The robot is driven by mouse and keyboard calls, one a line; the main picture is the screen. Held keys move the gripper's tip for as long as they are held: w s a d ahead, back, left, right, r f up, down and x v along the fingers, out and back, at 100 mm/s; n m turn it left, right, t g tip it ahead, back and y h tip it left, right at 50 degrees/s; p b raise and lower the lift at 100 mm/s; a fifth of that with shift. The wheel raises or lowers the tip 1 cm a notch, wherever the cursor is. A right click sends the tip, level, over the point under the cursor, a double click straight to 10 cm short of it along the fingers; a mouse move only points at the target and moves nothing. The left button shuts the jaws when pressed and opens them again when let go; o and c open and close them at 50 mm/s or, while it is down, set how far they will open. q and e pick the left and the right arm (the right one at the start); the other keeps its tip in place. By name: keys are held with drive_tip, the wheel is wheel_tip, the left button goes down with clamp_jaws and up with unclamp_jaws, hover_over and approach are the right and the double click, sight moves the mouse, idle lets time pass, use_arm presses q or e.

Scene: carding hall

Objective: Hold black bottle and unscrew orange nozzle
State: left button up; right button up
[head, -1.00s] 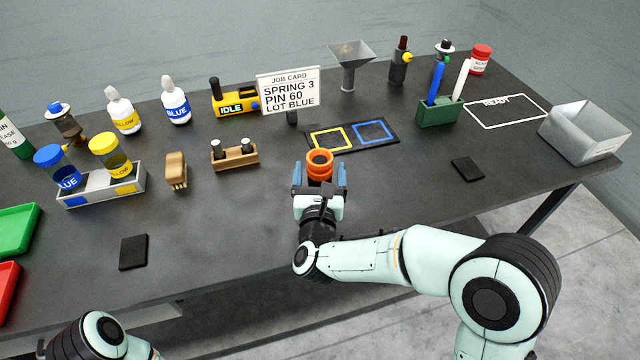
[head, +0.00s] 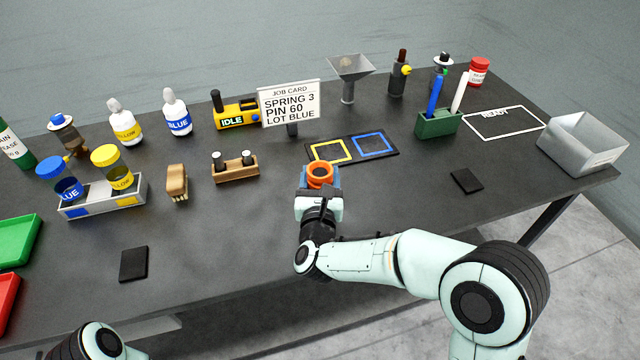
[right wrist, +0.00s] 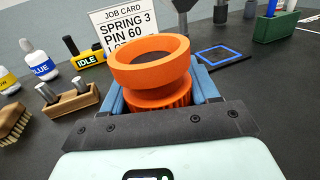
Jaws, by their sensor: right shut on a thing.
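An orange hollow piece (head: 320,174) with a flared rim stands upright near the front middle of the table. In the right wrist view the orange piece (right wrist: 150,64) shows a ribbed lower collar. My right gripper (head: 320,183) is shut on it, a blue finger on each side. No black bottle is visible under it; its lower part is hidden by my gripper. A dark bottle (head: 397,80) with a brown top and yellow knob stands at the back; I cannot tell if it is the task's bottle. My left gripper is out of view.
A metal bin (head: 583,158) stands at right. The table in front is mostly clear.

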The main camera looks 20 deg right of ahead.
wheel_tip(320, 180, up, 20)
drive_tip(key=p, duration=0.2)
